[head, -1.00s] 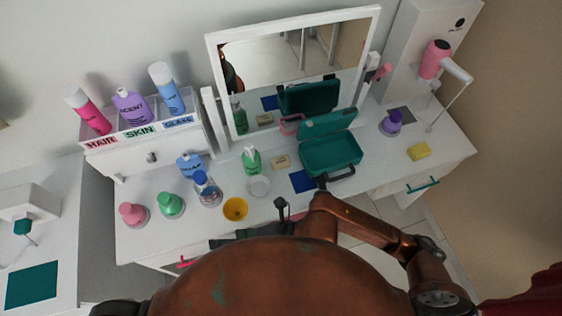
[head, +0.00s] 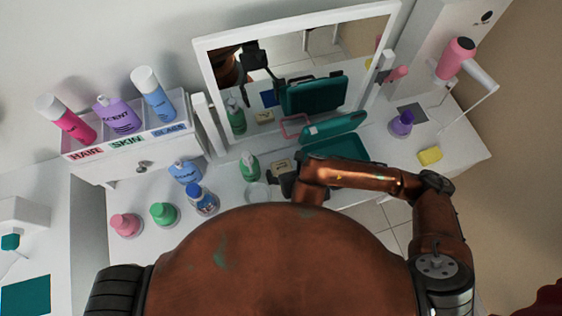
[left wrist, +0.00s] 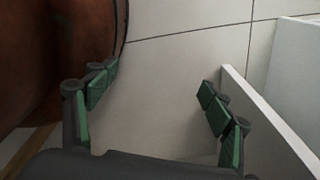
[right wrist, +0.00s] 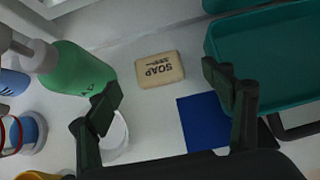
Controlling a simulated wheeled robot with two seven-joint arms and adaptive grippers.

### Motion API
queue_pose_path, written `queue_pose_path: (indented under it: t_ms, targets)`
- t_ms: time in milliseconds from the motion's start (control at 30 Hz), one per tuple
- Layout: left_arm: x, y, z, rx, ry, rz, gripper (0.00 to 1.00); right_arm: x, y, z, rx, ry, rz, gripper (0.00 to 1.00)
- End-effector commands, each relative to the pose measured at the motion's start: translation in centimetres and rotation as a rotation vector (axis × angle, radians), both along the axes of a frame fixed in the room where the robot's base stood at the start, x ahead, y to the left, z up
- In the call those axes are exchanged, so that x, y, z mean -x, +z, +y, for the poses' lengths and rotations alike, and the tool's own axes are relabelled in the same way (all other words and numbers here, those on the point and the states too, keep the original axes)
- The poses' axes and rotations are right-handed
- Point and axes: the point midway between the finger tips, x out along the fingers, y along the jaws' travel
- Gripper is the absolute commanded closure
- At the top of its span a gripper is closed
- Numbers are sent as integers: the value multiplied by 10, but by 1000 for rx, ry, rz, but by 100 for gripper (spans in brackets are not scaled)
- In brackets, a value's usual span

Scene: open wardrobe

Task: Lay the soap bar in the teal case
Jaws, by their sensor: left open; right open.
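The cream soap bar (right wrist: 160,69) lies flat on the white tabletop in the right wrist view, its SOAP print showing. In the head view the soap (head: 282,165) is partly hidden by my right gripper (head: 283,182). In the right wrist view that gripper (right wrist: 163,82) is open and empty, its fingertips spread either side of the soap and apart from it. The teal case (head: 350,146) stands open to the right of the soap, lid (head: 333,127) raised at the back; my right arm hides its front. My left gripper (left wrist: 155,88) is open and empty, low over the floor, outside the head view.
A green pump bottle (right wrist: 80,70) and a round white dish (right wrist: 115,135) stand left of the soap. A blue square (right wrist: 205,120) lies between soap and case. A mirror (head: 225,85) stands behind. A purple bottle (head: 402,122) and yellow sponge (head: 429,156) are far right.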

Motion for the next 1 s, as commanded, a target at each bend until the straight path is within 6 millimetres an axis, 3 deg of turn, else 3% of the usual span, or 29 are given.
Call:
queue_pose_path:
  t_ms: [100,233,433,667,767,1000]
  targets:
    - [28,-2,1,-2,8,34,25,-6,-11,2,1,-3,1,25]
    - [43,-3,2,-3,11,53,25,-13,-26,7,1,-3,3,25]
    - [33,-6,1,-2,8,41,25,-28,-47,13,0,-1,1,25]
    - [4,-5,0,1,2,3,25,-30,-50,16,-2,4,1,25]
    - [4,-5,0,1,1,4,25,-30,-50,16,-2,3,1,27]
    - [21,-6,1,-1,5,25,25,-30,-50,16,-2,3,2,43]
